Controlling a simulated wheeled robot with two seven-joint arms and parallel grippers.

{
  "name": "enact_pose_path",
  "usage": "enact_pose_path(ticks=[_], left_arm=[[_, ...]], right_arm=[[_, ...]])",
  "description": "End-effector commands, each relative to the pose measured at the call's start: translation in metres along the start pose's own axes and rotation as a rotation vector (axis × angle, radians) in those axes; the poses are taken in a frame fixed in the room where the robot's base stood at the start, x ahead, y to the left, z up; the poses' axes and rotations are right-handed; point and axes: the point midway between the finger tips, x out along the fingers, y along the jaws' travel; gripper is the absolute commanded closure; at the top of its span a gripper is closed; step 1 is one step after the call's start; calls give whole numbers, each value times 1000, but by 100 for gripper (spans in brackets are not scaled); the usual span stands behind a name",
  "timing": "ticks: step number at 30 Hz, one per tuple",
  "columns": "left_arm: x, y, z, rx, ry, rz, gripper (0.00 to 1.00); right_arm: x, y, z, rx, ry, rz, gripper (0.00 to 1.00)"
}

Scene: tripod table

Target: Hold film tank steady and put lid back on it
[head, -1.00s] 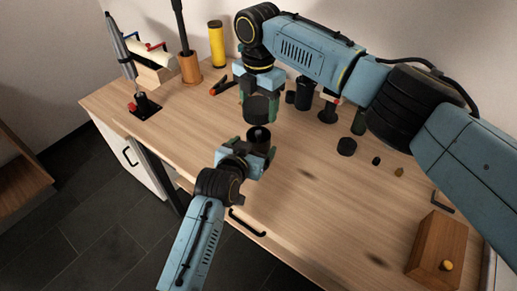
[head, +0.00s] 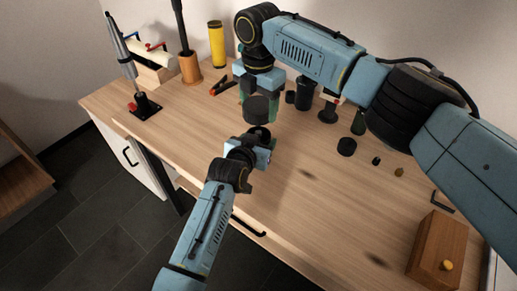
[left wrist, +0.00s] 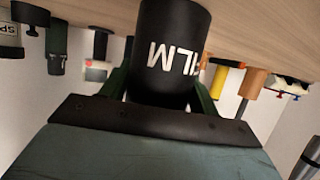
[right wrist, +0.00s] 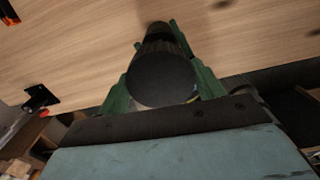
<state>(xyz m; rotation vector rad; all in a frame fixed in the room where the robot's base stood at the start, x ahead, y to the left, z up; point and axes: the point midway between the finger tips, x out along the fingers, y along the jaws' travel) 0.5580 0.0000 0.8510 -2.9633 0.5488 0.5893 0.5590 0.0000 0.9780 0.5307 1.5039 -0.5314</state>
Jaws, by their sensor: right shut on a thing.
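The film tank (left wrist: 170,50) is a black cylinder with white FILM lettering. In the left wrist view it stands between the green fingers of my left gripper (left wrist: 160,85). I cannot tell whether they press on it. In the head view the tank (head: 261,131) is mostly hidden behind my left gripper (head: 260,142). My right gripper (head: 258,98) is shut on the dark round lid (head: 257,109) above the tank, with a gap hard to judge. In the right wrist view the lid (right wrist: 161,80) fills the space between the fingers, with the tank (right wrist: 158,30) partly hidden beyond it.
Black containers (head: 304,92) stand behind my right gripper. A wooden box (head: 436,250) is at the front right. A yellow cylinder (head: 217,45) and red-tipped tool (head: 221,86) are at the back left. The front middle is clear.

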Motion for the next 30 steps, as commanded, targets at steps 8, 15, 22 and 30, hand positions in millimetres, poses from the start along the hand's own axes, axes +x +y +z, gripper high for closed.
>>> enact_pose_path(ticks=[8,15,22,30], left_arm=[[0,0,0,0,0,0,76],[0,0,0,0,0,0,82],[0,0,0,0,0,0,82],[0,0,0,0,-1,0,82]], right_arm=[[0,0,0,0,0,0,55],[10,0,0,1,1,-2,55],[43,0,1,2,3,-1,55],[50,0,1,0,0,0,55]])
